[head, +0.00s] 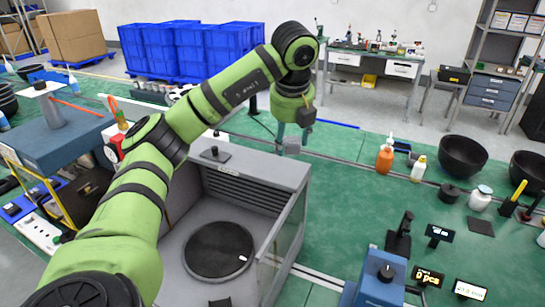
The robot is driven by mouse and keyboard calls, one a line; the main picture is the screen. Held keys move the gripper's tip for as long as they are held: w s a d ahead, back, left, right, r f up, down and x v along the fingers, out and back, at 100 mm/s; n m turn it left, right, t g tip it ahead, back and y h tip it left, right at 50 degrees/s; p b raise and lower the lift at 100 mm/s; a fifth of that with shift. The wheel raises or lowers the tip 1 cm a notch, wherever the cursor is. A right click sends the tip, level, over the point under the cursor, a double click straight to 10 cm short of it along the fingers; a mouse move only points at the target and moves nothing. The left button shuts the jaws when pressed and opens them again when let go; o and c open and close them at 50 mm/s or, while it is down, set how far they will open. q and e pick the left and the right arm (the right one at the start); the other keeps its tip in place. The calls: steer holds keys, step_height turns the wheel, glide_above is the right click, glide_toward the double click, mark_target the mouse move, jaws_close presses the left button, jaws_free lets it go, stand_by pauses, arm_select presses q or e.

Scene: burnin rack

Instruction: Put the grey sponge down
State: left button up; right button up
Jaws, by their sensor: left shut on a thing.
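My left arm reaches in from the left, and its gripper (292,137) points down just beyond the back right corner of the open grey box. It is shut on a small grey block, which looks like the grey sponge (291,147). The sponge is small in view and partly covered by the fingers. I cannot tell whether it touches the green bench top (345,185) below. My right gripper is not in view.
The open grey box (290,178) with a round dark plate (218,249) stands near the gripper. An orange bottle (384,159), a white-and-yellow bottle (418,168) and black bowls (462,156) stand to the right. The bench between box and bottles is clear.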

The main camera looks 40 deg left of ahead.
arm_select(q)
steer(key=a, duration=0.1)
steer(key=a+f, duration=0.1)
steer(key=a+f+p, duration=0.1)
steer(key=a, duration=0.1)
steer(key=shift+s+f, duration=0.2)
steer(key=shift+s, duration=0.1)
steer(key=shift+a+f, duration=0.15)
step_height(320, 180, down, 3)
steer(key=shift+s+f+p, duration=0.1)
steer(key=shift+p, duration=0.8)
steer(key=shift+f, duration=0.4)
steer(key=shift+f, duration=0.15)
steer(key=o, duration=0.8)
steer(key=shift+o, duration=0.2)
